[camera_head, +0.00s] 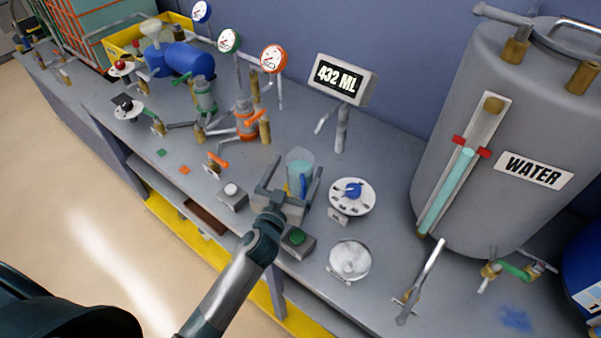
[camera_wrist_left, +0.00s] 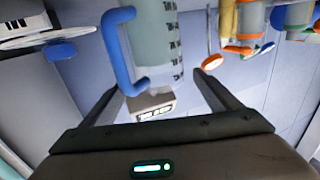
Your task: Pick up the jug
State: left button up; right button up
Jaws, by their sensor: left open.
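The jug (camera_head: 301,158) is clear, with pale blue-green liquid and a blue handle. It stands upright on the grey bench, in front of the 432 ML display (camera_head: 341,77). My left gripper (camera_head: 295,170) is open at the jug, its fingers spread to either side and partly covering its lower part. In the left wrist view the jug (camera_wrist_left: 155,42) shows at the top with graduation marks. Its blue handle (camera_wrist_left: 121,50) is on the left, near the left finger. The fingers appear apart from the jug, but contact is hard to tell. My right gripper is not in view.
A white dial with a blue knob (camera_head: 352,194) stands just right of the jug. Near my gripper are a green-button box (camera_head: 298,241), a white-button box (camera_head: 232,194) and a round silver disc (camera_head: 349,260). A large WATER tank (camera_head: 480,110) stands at right.

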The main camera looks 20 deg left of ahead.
pick_arm(q)
jog(key=shift+w, duration=0.3)
grip_shut()
dwell(0.4)
jog(key=shift+r, duration=0.9)
notch_tip(320, 180, up, 2)
jog(key=shift+r, duration=0.2)
jog(key=s+d+r+b, duration=0.3)
jog(key=s+d+r, duration=0.2)
jog(key=d, duration=0.5)
jog(key=shift+s+d+r, duration=0.15)
jog(key=shift+s+r, duration=0.15)
jog(key=shift+r, duration=0.65)
